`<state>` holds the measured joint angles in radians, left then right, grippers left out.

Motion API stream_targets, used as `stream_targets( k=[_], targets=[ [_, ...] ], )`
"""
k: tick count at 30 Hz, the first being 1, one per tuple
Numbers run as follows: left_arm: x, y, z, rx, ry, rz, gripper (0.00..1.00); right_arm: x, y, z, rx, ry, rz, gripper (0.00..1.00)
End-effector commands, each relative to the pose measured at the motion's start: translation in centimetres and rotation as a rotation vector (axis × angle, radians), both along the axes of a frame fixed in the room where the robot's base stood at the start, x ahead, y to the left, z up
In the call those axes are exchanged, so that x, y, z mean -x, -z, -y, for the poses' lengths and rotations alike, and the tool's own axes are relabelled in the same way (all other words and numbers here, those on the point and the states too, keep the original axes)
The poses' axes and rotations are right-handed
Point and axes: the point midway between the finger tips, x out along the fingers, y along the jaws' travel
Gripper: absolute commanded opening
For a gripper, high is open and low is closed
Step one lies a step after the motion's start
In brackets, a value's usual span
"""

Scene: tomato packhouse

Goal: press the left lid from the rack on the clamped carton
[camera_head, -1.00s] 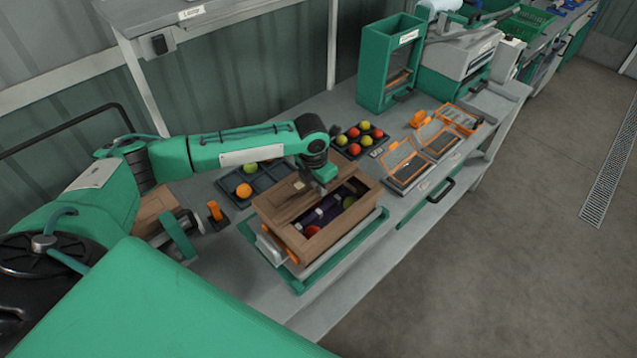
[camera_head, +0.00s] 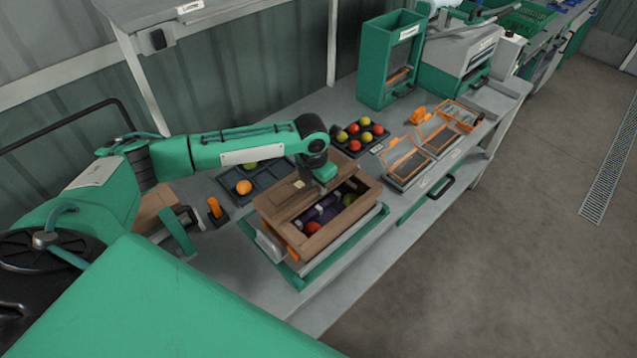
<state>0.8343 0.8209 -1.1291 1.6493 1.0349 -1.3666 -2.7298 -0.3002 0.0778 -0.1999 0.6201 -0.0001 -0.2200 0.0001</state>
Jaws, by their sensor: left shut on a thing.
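The wooden-brown carton (camera_head: 330,240) sits in a green-edged frame on the bench, its top partly open. A red tomato and a green one show inside, among dark purple and pale parts. A brown wooden lid (camera_head: 285,204) lies over the back left part of the opening; I cannot tell whether it touches the rim. My left gripper (camera_head: 322,184) is over the carton, shut on the lid, and its fingertips are partly hidden. Another brown panel (camera_head: 152,208) stands at the left behind my arm, perhaps in the lid rack. My right gripper is not in view.
A dark tray (camera_head: 262,183) with an orange and a green tomato is behind the carton. Another tray (camera_head: 356,146) holds several tomatoes. Orange-framed panels (camera_head: 405,162) lie to the right. A green dispenser box (camera_head: 388,65) stands at the back.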

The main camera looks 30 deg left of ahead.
Motion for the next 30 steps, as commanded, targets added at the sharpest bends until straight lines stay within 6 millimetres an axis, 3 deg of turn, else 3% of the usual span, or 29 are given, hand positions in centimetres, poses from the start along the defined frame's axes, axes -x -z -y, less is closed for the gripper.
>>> stream_targets(
  k=[25, 26, 29, 30],
  targets=[
    [0.01, 1.04, 0.01, 0.000, 0.000, 0.000, 0.00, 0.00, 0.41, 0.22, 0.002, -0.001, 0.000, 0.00],
    [0.00, 0.99, 0.01, 0.000, 0.000, 0.000, 0.23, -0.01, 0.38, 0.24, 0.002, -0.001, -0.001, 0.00],
    [0.00, 0.99, 0.01, 0.000, 0.000, 0.000, 0.43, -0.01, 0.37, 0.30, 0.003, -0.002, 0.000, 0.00],
    [0.00, 0.99, 0.01, 0.000, 0.000, 0.000, 0.43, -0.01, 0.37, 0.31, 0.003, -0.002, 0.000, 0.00]
  ],
)
